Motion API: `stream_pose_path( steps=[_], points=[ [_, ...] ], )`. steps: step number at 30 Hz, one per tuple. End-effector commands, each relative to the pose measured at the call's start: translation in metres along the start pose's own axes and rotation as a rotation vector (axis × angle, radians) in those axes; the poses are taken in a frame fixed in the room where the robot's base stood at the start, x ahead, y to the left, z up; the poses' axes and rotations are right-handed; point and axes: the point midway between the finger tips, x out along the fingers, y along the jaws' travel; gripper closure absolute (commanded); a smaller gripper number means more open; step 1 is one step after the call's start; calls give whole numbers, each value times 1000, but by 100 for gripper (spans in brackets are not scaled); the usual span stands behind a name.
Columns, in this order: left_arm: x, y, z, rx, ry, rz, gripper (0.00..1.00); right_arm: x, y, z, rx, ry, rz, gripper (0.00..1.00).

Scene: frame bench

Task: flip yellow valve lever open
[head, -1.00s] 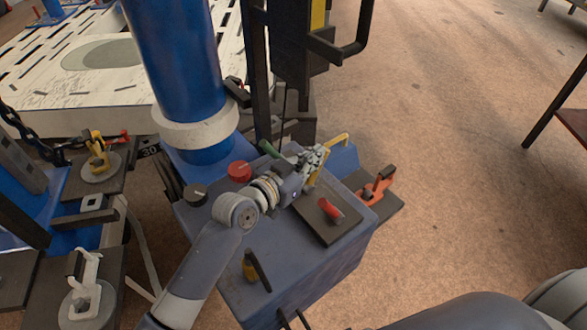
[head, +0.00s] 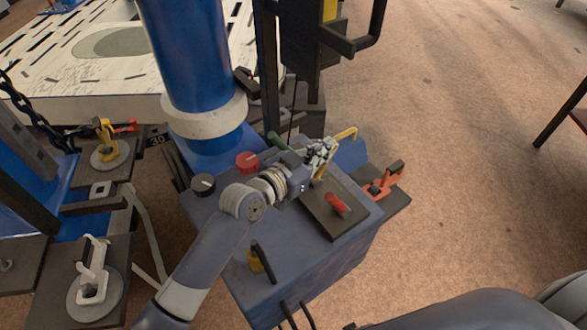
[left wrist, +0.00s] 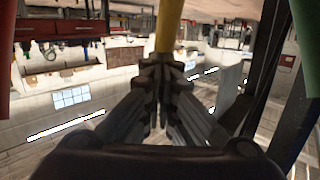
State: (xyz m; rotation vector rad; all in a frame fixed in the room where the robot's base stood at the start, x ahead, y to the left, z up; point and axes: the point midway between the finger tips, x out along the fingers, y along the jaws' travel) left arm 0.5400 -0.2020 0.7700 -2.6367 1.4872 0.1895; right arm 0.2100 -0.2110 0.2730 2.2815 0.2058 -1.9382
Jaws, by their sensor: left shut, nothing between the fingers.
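The yellow lever (head: 347,133) stands at the back right of the blue-grey bench box (head: 228,268), partly hidden behind my left gripper. Its bent end shows past the fingertips. My left gripper (head: 322,151) is shut and empty, right at the lever in the head view. In the left wrist view, the closed fingers (left wrist: 161,85) point at a yellow bar (left wrist: 168,28) coming down from the top edge. Its lower end is at or just behind the fingertips; I cannot tell whether they touch. My right gripper is not in view.
A red knob (head: 247,161), a black knob (head: 203,184) and a green handle (head: 276,139) sit near my left arm. A red handle (head: 337,204) lies on a dark plate. An orange clamp (head: 386,181) is at right. A blue column (head: 190,70) rises behind.

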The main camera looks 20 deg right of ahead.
Motion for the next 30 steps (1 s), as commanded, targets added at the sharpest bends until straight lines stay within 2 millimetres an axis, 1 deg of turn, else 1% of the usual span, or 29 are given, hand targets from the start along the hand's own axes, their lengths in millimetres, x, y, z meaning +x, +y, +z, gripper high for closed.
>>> stream_pose_path(
  steps=[5,12,15,18,24,30],
  points=[
    [-29,-1,3,1,-5,-1,100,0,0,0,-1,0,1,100],
    [-75,-1,4,1,-8,-2,100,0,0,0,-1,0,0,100],
    [-92,-2,4,1,-7,-3,100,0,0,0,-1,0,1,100],
    [-105,-2,4,0,-7,-4,100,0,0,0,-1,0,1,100],
    [-117,-2,3,0,-6,-4,100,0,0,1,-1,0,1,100],
    [-118,-2,3,-1,-6,-3,100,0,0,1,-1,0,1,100]
  ],
)
